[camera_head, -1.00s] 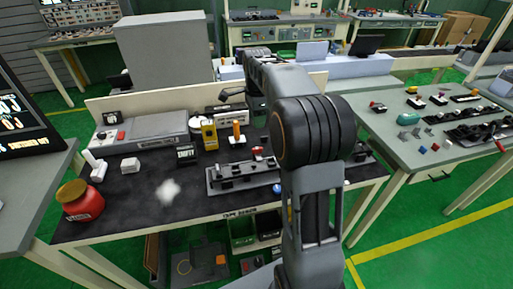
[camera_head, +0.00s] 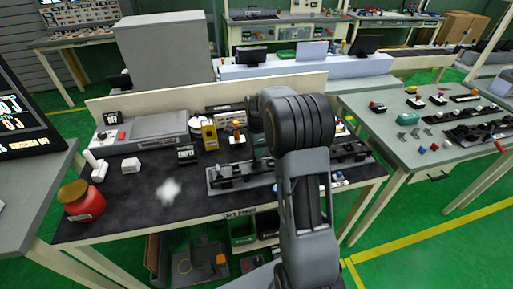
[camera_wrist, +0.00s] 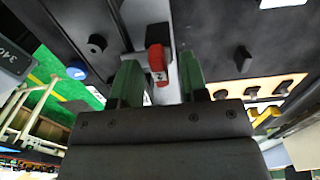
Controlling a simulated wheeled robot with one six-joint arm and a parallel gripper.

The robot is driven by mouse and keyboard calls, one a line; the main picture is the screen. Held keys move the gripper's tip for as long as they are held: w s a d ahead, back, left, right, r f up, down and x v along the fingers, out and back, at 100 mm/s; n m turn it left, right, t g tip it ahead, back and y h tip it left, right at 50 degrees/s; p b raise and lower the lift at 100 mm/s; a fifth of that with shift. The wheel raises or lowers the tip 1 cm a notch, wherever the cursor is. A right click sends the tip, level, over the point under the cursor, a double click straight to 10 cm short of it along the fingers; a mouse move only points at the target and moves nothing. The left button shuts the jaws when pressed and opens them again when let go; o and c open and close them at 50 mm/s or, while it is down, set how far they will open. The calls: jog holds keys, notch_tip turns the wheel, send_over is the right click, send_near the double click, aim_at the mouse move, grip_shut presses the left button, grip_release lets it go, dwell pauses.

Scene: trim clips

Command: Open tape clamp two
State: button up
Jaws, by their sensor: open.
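A red clamp lever (camera_wrist: 156,58) with a small pale mark shows in the wrist view, mounted on a light grey strip. My gripper (camera_wrist: 159,72) is open, its two green fingers on either side of the lever with visible gaps. I cannot tell whether either finger touches it. In the head view the dark clamp fixture (camera_head: 222,183) lies along the front of the black bench, and my arm hides part of it. My gripper (camera_head: 261,147) is over the fixture there, and the red lever is hidden behind it.
Dark knobs (camera_wrist: 97,44) and a blue round piece (camera_wrist: 76,73) lie near the fingers. On the bench stand a red jar (camera_head: 82,202), a yellow device (camera_head: 209,135) and an orange-handled piece (camera_head: 237,131). The bench's left front is mostly clear.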

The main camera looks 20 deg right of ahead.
jog(key=shift+f, duration=0.15)
jog(key=shift+a, duration=0.1)
grip_shut()
